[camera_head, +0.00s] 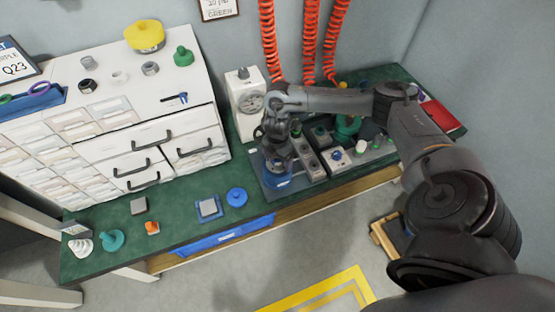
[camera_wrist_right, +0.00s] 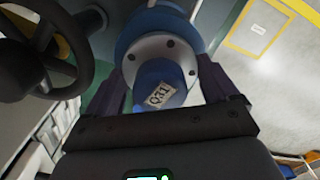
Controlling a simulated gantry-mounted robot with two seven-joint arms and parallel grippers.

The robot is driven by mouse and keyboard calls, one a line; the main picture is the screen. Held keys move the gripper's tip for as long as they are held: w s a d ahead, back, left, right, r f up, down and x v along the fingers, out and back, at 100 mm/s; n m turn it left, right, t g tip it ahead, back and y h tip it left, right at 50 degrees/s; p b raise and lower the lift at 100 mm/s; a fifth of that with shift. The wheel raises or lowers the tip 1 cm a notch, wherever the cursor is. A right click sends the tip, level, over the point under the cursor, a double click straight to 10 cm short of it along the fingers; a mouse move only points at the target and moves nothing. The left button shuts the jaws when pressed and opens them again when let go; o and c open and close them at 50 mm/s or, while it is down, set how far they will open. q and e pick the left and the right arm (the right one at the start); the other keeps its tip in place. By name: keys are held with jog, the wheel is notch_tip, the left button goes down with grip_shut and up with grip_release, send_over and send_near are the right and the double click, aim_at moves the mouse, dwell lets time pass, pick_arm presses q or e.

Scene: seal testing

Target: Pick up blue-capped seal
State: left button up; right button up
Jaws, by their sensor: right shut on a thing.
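My right gripper (camera_head: 277,150) is over the test station at the right part of the green bench. In the right wrist view my gripper (camera_wrist_right: 165,78) is shut on the blue-capped seal (camera_wrist_right: 162,97), one finger on each side. The seal has a round blue cap with a small printed label and a pale bolted flange behind it. In the head view a blue round part (camera_head: 276,182) shows below my right gripper, partly hidden by it. I cannot tell whether the seal is seated or lifted. My left gripper is not in view.
A blue disc (camera_head: 237,197), a square part on a blue pad (camera_head: 208,207) and several small parts lie on the bench. A white drawer cabinet (camera_head: 130,150) is at left. A dial gauge box (camera_head: 245,105) and a handwheel (camera_wrist_right: 50,50) are close to my right gripper.

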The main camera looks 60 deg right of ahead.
jog(key=shift+r, duration=0.55)
jog(key=r, duration=0.1)
jog(key=r+p, duration=0.1)
jog(key=r, duration=0.1)
jog(key=shift+s+d, duration=0.15)
jog(key=shift+d, duration=0.15)
jog(key=s+d+r+p, duration=0.6)
jog(key=d+r, duration=0.3)
jog(key=r, duration=0.2)
jog(key=shift+r+p, duration=0.2)
jog(key=shift+p, duration=0.5)
jog(key=shift+s, duration=0.1)
